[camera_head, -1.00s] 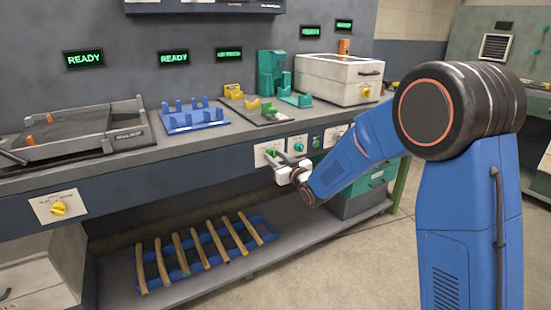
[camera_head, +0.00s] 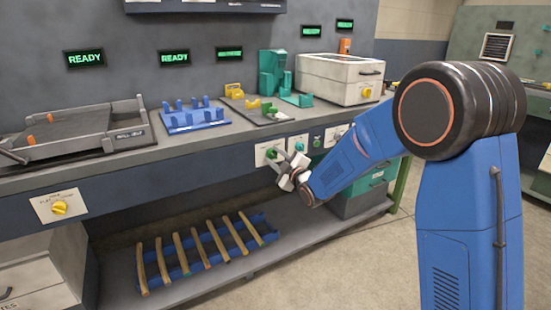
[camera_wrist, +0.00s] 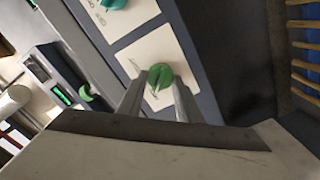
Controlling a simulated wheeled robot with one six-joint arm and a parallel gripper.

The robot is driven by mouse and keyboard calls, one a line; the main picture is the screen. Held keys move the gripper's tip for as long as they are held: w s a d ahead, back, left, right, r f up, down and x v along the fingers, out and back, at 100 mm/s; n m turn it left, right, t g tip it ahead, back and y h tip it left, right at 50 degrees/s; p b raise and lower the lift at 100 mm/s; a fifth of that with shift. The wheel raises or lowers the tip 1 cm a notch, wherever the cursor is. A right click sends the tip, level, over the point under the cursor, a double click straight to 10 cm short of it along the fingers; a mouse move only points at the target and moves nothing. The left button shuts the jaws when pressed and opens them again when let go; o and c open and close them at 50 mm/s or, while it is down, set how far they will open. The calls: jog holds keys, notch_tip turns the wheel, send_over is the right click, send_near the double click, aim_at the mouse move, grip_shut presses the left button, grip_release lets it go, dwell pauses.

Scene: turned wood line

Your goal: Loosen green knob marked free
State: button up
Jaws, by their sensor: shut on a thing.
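The green knob (camera_head: 271,153) sits on a pale plate on the bench's front panel, partly hidden by my gripper (camera_head: 277,157) in the head view. In the wrist view the knob (camera_wrist: 160,76) is round and green with a raised grip bar, on a cream plate (camera_wrist: 147,55). The tips of my gripper (camera_wrist: 158,88) stand on either side of it, shut on it. The marking on the plate is too small and too covered to read.
A teal knob (camera_head: 299,147) on its own plate is close to the right, with a green button (camera_head: 317,143) beyond it. A yellow knob (camera_head: 59,208) is far left. A blue rack (camera_head: 262,220) with several wooden pieces lies on the shelf below.

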jog(key=shift+f+n, duration=0.1)
jog(key=shift+n, duration=0.5)
jog(key=o, duration=1)
jog(key=shift+o, duration=0.2)
jog(key=v, duration=1.7)
jog(key=shift+s, duration=0.2)
jog(key=shift+d, duration=0.25)
